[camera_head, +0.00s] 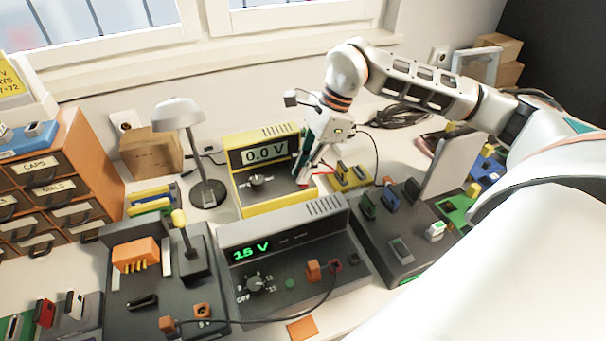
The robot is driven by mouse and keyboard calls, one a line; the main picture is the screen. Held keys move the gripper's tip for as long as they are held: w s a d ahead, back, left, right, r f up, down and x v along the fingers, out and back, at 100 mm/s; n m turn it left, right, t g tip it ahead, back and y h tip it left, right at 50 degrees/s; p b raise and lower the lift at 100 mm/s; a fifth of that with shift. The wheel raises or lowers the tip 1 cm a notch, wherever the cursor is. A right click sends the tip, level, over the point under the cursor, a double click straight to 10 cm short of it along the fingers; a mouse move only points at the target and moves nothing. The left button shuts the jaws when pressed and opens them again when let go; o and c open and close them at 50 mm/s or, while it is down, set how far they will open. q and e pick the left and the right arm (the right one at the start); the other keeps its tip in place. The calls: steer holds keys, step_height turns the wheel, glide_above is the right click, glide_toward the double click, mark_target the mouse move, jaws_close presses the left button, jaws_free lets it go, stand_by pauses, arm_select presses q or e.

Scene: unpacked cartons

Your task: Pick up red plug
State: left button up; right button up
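A small red piece (303,179), which looks like the red plug, shows at the front right of the yellow meter (238,190) reading 0.0 V. My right gripper (306,172) points down right at it. Its fingertips overlap the red piece, and I cannot tell whether they are closed on it. My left gripper is not in view.
A desk lamp (207,193) stands left of the meter. Orange drawers (45,178) fill the left side. A dark board with small modules (400,249) lies to the right under my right arm. A black cable (376,150) runs behind the gripper. An orange square (301,328) lies in front.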

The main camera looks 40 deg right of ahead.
stand_by(0.3)
arm_select(q)
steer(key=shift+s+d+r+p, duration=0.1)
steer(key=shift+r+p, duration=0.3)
steer(key=shift+p, duration=0.2)
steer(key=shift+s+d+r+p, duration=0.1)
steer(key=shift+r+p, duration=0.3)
steer(key=shift+p, duration=0.15)
arm_select(e)
step_height(320, 180, up, 20)
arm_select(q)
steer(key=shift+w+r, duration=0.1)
